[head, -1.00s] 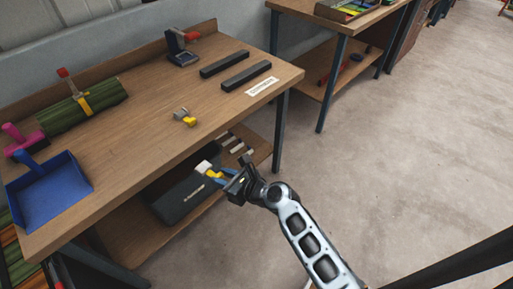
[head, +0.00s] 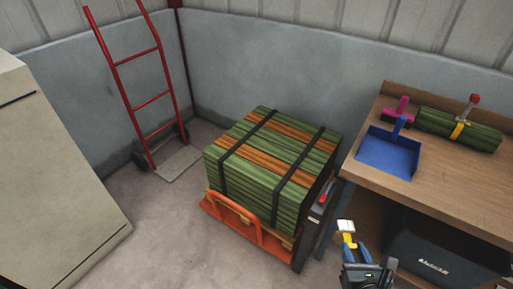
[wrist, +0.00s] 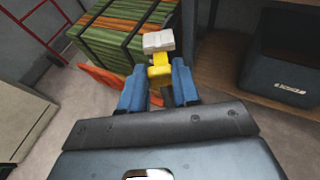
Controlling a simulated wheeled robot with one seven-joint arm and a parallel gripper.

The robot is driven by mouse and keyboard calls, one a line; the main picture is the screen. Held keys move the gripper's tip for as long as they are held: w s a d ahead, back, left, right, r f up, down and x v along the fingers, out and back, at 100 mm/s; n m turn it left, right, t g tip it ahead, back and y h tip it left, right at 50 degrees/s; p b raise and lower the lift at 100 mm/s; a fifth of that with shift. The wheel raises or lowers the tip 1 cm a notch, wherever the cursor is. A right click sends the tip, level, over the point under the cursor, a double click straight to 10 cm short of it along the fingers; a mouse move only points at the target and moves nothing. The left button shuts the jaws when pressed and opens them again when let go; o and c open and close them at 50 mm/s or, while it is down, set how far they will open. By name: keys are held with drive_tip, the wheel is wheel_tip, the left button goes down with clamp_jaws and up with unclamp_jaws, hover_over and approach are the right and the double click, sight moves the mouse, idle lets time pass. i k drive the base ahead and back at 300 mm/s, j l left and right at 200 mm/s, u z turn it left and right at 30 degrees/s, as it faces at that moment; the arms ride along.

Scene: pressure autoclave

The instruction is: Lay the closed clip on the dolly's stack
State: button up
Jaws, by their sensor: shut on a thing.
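The clip (wrist: 159,61), yellow with a pale grey-white end, is between the blue fingers of my gripper (wrist: 158,86) in the wrist view. My gripper (head: 352,252) is shut on it, and the clip (head: 346,232) also shows at the lower right of the head view. The dolly (head: 236,218) is orange and low on the floor. Its stack (head: 270,160) is a block of green and orange-brown strips with two black straps. My gripper is right of the stack and nearer the camera, in front of the workbench. In the wrist view the stack (wrist: 110,32) lies beyond the clip, to the upper left.
A dark post with a red part (head: 318,215) stands between stack and bench. A red hand truck (head: 140,85) leans at back left.

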sight(291, 174)
drive_tip(key=i+j+u, duration=0.2)
drive_tip(key=i+j, duration=0.15)
drive_tip(key=i+j+u, duration=0.25)
drive_tip(key=i, duration=0.3)
drive_tip(key=i+j+u, duration=0.2)
drive_tip(key=i, duration=0.3)
drive_tip(key=i+j, duration=0.1)
drive_tip(key=i, duration=0.2)
